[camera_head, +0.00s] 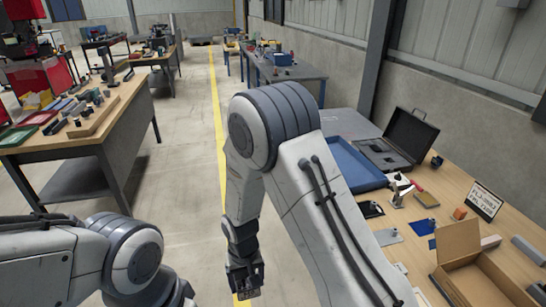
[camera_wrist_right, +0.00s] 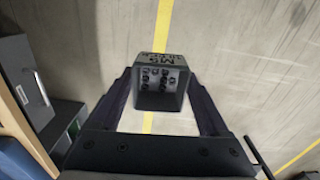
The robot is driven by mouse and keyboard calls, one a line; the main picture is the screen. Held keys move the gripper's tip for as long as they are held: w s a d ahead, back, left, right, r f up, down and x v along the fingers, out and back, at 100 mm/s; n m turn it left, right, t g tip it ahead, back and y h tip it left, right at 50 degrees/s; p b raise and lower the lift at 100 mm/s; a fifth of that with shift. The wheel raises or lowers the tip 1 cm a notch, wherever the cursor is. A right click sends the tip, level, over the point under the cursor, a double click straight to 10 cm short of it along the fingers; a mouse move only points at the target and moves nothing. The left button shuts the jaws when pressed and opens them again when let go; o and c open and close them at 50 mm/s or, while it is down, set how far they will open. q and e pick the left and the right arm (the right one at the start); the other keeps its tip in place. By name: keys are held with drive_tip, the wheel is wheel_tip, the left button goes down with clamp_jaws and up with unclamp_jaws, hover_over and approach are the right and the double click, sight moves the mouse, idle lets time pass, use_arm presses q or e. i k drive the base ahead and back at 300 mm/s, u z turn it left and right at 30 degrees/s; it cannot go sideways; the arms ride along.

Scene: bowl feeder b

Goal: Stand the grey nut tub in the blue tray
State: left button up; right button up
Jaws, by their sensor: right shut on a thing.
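My right gripper (camera_head: 246,284) hangs over the floor, left of the right-hand bench, in the head view. In the right wrist view it is shut on the grey nut tub (camera_wrist_right: 161,99), with a dark finger on each side. The tub has dark lettering on its upper face, partly readable as M5, and several small nuts or holes show inside it. In the head view the tub is too dark and small to tell from the gripper. The blue tray (camera_head: 352,166) lies on the right-hand bench, partly hidden behind my right arm. My left gripper is out of view.
The right-hand wooden bench (camera_head: 415,236) also holds an open dark case (camera_head: 405,137), an open cardboard box (camera_head: 470,262), a small sign (camera_head: 485,202) and several small parts. Another wooden bench (camera_head: 85,128) stands at left. The floor between them is clear, with a yellow line.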

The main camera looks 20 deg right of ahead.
sight(339, 166)
drive_tip(key=u, duration=0.35)
drive_tip(key=i, duration=1.55)
drive_tip(key=z, duration=0.45)
drive_tip(key=i, duration=1.5)
drive_tip(key=z, duration=1.15)
drive_tip(key=i, duration=0.35)
drive_tip(key=z, duration=0.25)
